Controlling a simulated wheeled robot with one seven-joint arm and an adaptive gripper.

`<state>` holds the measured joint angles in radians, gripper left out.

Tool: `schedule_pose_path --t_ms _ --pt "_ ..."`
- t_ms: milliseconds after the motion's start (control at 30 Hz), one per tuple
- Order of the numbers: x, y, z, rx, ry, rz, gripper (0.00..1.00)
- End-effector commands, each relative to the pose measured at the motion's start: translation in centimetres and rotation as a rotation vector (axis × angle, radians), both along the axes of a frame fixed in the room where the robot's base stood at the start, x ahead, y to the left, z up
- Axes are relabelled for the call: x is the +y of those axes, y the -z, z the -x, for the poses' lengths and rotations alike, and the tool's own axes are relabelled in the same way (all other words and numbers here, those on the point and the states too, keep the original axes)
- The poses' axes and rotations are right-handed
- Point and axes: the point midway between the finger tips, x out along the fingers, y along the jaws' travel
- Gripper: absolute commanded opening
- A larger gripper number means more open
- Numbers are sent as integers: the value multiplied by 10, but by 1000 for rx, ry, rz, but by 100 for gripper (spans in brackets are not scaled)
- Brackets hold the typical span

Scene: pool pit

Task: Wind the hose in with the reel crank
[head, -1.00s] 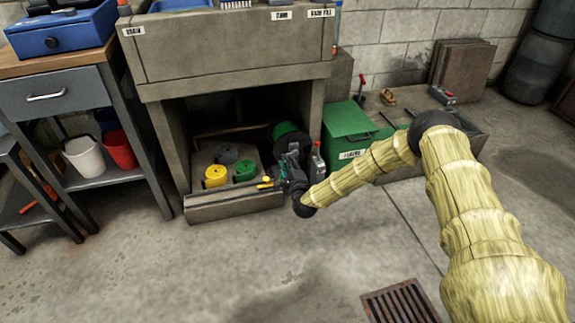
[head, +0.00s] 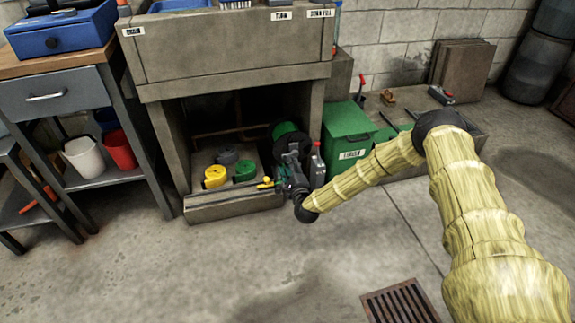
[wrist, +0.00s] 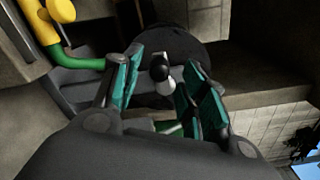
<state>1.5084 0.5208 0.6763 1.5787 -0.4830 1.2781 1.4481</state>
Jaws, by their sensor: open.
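The hose reel (head: 287,130), with a dark round flange and a green inside, sits in the right of the alcove under the concrete counter. In the wrist view its dark flange (wrist: 195,47) is ahead of my gripper. The crank knob (wrist: 158,68), black on a pale metal shank, shows between the teal finger pads. My gripper (wrist: 165,75) is open, with a finger on each side of the knob; contact cannot be told. In the head view my gripper (head: 291,160) is in front of the reel and partly hides it. A green hose (wrist: 85,62) with a yellow end (wrist: 42,22) lies to the left.
Yellow, grey and green round pieces (head: 215,177) stand left of the reel behind a low concrete lip (head: 225,207). A green bin (head: 347,133) stands close on the right. A floor grate (head: 400,302) lies in front; the surrounding floor is clear.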

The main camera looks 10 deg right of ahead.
Motion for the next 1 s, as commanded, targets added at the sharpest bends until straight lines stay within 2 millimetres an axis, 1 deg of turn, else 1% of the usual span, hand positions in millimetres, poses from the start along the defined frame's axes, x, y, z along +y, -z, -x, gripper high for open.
schedule_pose_path --t_ms 100,300,500,700,1000 --pt "-2 0 23 2 0 0 43" --pt "-3 0 59 2 0 -1 43" --pt "-4 -1 86 1 0 0 43" --pt "-5 -1 98 1 0 0 43" --pt "-5 -1 99 0 0 0 43"
